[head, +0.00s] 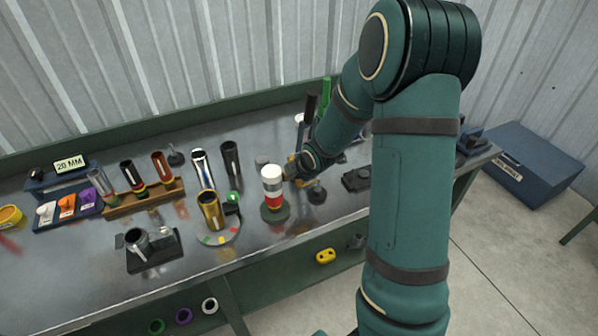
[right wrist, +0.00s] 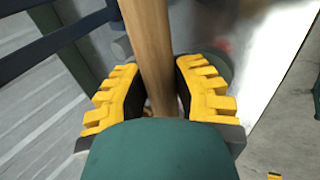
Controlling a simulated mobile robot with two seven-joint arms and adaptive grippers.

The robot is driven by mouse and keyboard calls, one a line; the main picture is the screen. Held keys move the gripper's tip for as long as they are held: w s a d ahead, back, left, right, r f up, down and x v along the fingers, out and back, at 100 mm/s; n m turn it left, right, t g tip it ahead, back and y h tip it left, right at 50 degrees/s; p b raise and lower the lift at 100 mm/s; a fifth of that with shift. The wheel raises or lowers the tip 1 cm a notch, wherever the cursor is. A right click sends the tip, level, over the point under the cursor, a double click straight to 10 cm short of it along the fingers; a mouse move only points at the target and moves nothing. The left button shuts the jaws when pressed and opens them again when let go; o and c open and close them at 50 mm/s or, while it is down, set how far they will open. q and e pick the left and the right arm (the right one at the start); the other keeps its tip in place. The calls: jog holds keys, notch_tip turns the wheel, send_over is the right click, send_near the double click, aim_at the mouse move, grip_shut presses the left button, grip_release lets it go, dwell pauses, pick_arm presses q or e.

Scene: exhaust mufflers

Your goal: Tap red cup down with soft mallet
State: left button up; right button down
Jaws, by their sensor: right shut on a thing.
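In the right wrist view my yellow-padded fingers (right wrist: 157,88) are shut around a wooden handle (right wrist: 147,40), taken as the mallet's. The mallet's head is not clear in either view. My left gripper is not in view.
A gold tube (head: 209,211) on a round plate stands left of the banded piece. A wooden rack (head: 145,199) with tubes and a dark clamp block (head: 153,248) are farther left. A blue box (head: 520,165) stands on the floor at right. The bench's front strip is mostly clear.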

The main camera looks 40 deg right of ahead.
notch_tip(320, 180, up, 8)
jog(key=p, duration=0.5)
jog(key=shift+f, duration=0.15)
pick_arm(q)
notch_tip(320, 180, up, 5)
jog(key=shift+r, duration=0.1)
pick_arm(e)
jog(key=shift+f, duration=0.15)
notch_tip(320, 180, down, 8)
jog(key=b, duration=0.8)
jog(key=shift+f, duration=0.15)
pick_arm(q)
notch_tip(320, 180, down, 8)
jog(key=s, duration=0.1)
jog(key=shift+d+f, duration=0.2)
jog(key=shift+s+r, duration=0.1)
pick_arm(e)
jog(key=shift+r, duration=0.25)
notch_tip(320, 180, up, 8)
jog(key=p, duration=0.5)
jog(key=shift+f+p, duration=0.25)
jog(key=shift+p, duration=0.05)
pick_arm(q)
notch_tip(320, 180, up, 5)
pick_arm(e)
jog(key=shift+f, duration=0.1)
